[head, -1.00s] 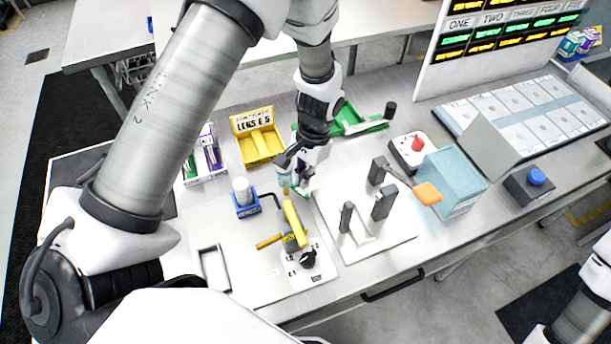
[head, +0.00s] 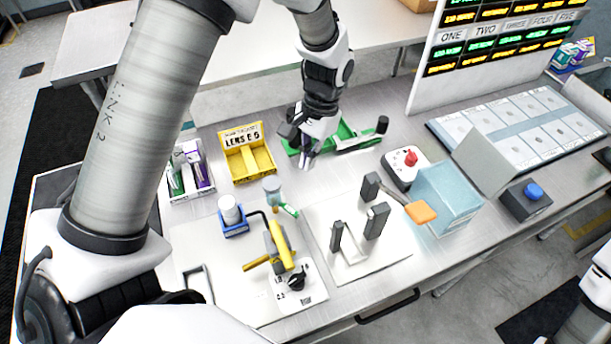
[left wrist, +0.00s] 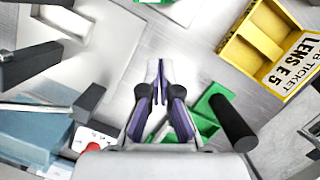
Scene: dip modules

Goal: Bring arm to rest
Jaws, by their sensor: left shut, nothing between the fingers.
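My left gripper (head: 306,160) is shut and empty. In the head view it hangs above the workbench (head: 330,186), beside the left end of a green fixture (head: 345,138) with a black handle. In the left wrist view the gripper (left wrist: 159,68) points at the bare metal bench top, its two fingertips together. The green fixture (left wrist: 212,112) shows behind and to the right of the fingers there. My right gripper is not in view; only part of my right arm shows at the lower right of the head view.
A yellow LENS bin (head: 247,160) stands left of the gripper. A blue holder (head: 233,226), a yellow-handled clamp (head: 279,246), a board with black posts (head: 340,262), a red-knob box (head: 406,166) and a light-blue box (head: 446,194) occupy the front.

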